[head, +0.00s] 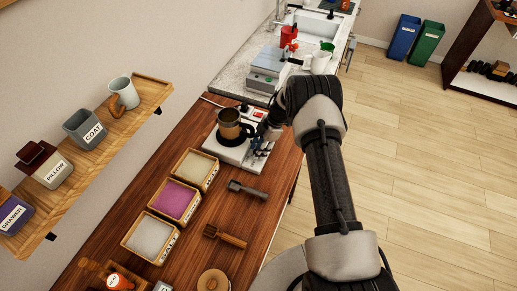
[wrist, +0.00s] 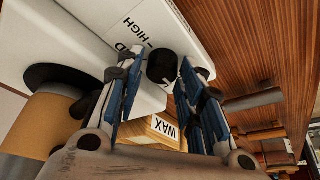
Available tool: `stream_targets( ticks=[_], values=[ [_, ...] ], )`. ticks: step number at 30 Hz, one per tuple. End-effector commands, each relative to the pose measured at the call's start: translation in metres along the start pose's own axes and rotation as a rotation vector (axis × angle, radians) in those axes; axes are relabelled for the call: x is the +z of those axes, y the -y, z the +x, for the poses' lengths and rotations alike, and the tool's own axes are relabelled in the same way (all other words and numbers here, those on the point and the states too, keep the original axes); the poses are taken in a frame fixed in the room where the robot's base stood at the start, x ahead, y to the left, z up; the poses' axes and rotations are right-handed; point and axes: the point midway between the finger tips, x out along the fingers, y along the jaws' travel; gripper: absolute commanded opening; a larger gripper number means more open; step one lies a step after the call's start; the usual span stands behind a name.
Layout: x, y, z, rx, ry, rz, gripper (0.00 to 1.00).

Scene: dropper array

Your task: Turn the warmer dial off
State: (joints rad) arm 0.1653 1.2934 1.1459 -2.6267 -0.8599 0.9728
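The warmer is a white box (head: 228,153) on the wooden counter. The dial's setting cannot be read. In the head view my gripper (head: 262,146) is at the warmer's right side and hides the dial.
A red-switched power strip (head: 258,114) is just behind the warmer. A shelf with labelled pots (head: 84,128) is at left.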

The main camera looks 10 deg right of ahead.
Motion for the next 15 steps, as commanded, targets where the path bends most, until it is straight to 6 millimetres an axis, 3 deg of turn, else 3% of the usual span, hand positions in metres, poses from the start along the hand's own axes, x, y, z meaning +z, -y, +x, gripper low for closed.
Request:
stream_targets(
  ticks=[8,15],
  values=[
    [0.000,0.001,-0.002,-0.002,0.000,0.002,0.36],
    [0.000,0.000,-0.032,0.001,0.000,0.001,0.36]
  ],
)
